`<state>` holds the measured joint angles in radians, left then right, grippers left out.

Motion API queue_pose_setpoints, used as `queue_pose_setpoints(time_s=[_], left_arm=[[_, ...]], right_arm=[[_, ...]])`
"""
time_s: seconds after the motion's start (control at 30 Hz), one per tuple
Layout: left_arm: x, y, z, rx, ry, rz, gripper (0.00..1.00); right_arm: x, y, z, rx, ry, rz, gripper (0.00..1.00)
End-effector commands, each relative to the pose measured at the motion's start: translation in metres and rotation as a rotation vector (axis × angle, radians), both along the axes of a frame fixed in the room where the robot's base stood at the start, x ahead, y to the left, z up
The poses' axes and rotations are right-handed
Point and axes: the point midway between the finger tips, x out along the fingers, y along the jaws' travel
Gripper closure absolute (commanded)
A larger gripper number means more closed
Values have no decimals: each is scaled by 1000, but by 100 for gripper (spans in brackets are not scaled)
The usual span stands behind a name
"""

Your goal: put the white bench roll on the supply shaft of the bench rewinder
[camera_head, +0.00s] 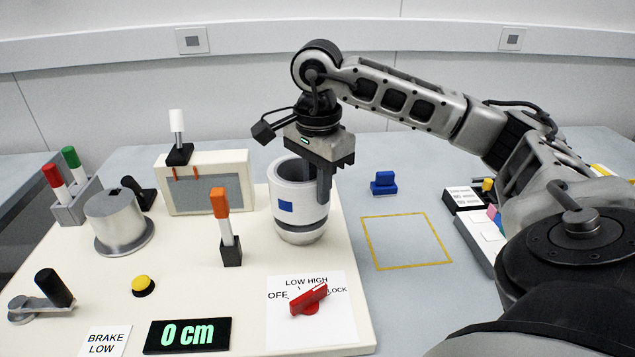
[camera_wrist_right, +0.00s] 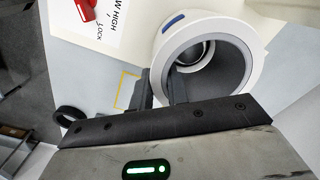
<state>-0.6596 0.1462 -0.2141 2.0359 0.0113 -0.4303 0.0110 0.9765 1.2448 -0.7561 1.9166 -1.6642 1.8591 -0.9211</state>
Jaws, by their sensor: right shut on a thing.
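The white bench roll (camera_head: 287,222), a thick white ring with a blue patch and a grey core, is upright at the right side of the bench rewinder (camera_head: 180,300). My right gripper (camera_head: 316,185) is shut on its wall from above, one finger inside the core and one outside. In the right wrist view the roll (camera_wrist_right: 246,52) shows its open end, with a round metal part deep inside the core. A grey metal round base (camera_head: 300,236) shows directly under the roll. The supply shaft is mostly hidden, so I cannot tell how far the roll is around it.
A metal drum (camera_head: 112,220) stands at the rewinder's left. An orange-topped lever (camera_head: 222,205) stands left of the roll, and a red switch (camera_head: 309,299) is in front. A yellow-outlined square (camera_head: 405,262) on the table is empty, with a blue block (camera_head: 383,184) behind it.

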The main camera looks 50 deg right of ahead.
Motion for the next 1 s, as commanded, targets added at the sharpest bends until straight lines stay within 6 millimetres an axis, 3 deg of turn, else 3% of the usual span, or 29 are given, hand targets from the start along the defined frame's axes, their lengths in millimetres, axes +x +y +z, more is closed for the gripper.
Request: queue_pose_setpoints(time_s=[1.0], left_arm=[[0,0,-10,-2,-13,0,64]], right_arm=[[0,0,-23,0,-1,0,100]])
